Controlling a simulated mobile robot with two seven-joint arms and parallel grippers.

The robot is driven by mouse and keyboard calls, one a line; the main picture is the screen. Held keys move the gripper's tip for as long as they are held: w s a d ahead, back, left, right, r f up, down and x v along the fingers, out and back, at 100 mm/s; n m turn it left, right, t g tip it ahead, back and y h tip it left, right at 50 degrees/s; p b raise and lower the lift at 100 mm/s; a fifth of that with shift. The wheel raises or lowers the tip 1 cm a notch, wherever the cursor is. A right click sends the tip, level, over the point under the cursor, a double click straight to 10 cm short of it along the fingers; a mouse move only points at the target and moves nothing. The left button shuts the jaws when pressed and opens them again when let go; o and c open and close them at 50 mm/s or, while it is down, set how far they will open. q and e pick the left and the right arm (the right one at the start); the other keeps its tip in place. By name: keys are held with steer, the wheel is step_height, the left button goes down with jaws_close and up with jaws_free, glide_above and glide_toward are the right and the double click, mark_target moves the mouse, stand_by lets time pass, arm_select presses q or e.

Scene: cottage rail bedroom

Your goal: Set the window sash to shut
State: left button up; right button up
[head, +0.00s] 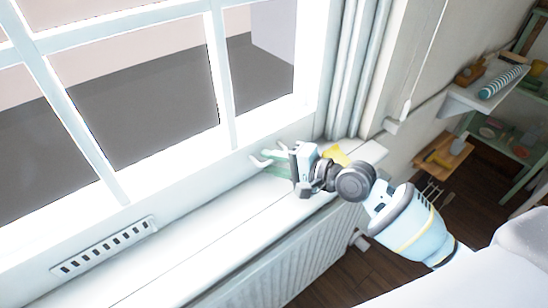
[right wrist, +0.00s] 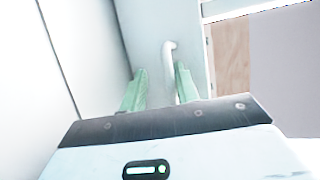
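The white window sash (head: 140,185) with its glazing bars fills the left and top of the head view. Its bottom rail runs just above the white sill, and I cannot tell whether a gap is left under it. A white hooked handle (right wrist: 170,58) stands out from the rail; it also shows in the head view (head: 259,160). My right gripper (head: 270,163) is at this handle, above the sill. My left gripper is out of view.
The sill (head: 190,245) has a slotted vent strip (head: 105,246) at left and a yellow item (head: 336,154) behind my right wrist. A radiator (head: 290,265) is below. At right are a wall shelf (head: 480,95) with a striped roll and a wooden shelf (head: 443,157).

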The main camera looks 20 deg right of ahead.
steer(key=shift+r, duration=0.25)
steer(key=v, duration=0.7)
steer(key=shift+f, duration=0.15)
steer(key=shift+s+d, duration=0.2)
steer(key=shift+s, duration=0.05)
